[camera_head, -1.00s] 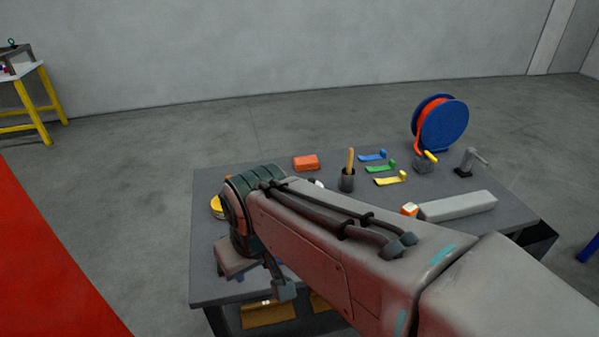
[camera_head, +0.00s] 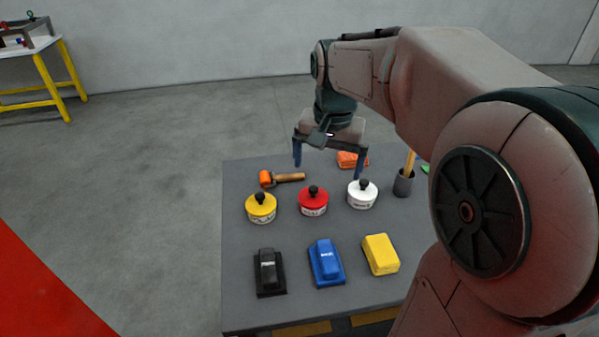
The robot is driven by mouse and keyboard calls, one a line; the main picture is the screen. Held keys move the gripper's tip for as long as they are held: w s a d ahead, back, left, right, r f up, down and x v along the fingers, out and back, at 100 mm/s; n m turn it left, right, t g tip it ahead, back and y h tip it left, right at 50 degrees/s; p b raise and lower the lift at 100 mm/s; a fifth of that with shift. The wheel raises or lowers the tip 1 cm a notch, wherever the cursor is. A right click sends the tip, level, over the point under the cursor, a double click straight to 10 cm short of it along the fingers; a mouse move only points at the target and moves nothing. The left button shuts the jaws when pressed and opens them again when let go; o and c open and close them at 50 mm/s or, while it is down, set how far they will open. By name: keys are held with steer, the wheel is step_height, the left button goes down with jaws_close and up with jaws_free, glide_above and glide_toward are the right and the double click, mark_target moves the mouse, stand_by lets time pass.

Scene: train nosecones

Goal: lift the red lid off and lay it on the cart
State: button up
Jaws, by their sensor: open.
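A round pot with a red lid (camera_head: 313,196) and a black knob stands on the dark grey cart top (camera_head: 240,237). It is in the middle of a row, between a pot with a yellow lid (camera_head: 262,208) and a pot with a white lid (camera_head: 363,195). The red lid sits on its pot. My gripper (camera_head: 327,172) is open and empty, pointing down with its fingers spread wide. It is above the cart, over or behind the row of pots; its exact height is unclear. It touches none of the lids that I can see.
A mallet (camera_head: 284,178) and an orange block (camera_head: 352,160) lie behind the pots. Black (camera_head: 268,271), blue (camera_head: 326,262) and yellow (camera_head: 380,254) blocks stand in front. A dark cup (camera_head: 403,184) is at right. The cart's left strip is bare. My arm hides the cart's right side.

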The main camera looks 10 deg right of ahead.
mark_target(312, 189)
steer(key=w+f+m+g+b, duration=0.1)
steer(key=w+f+m+b, duration=0.2)
steer(key=w, duration=0.7)
steer(key=shift+m, duration=0.3)
steer(key=f, duration=0.9)
steer(key=shift+w+f, duration=0.25)
step_height(312, 189, down, 6)
steer(key=shift+a+r+p, duration=0.15)
steer(key=shift+r+p, duration=0.05)
steer(key=shift+p, duration=0.2)
steer(key=c, duration=1.1)
steer(key=shift+r, duration=0.1)
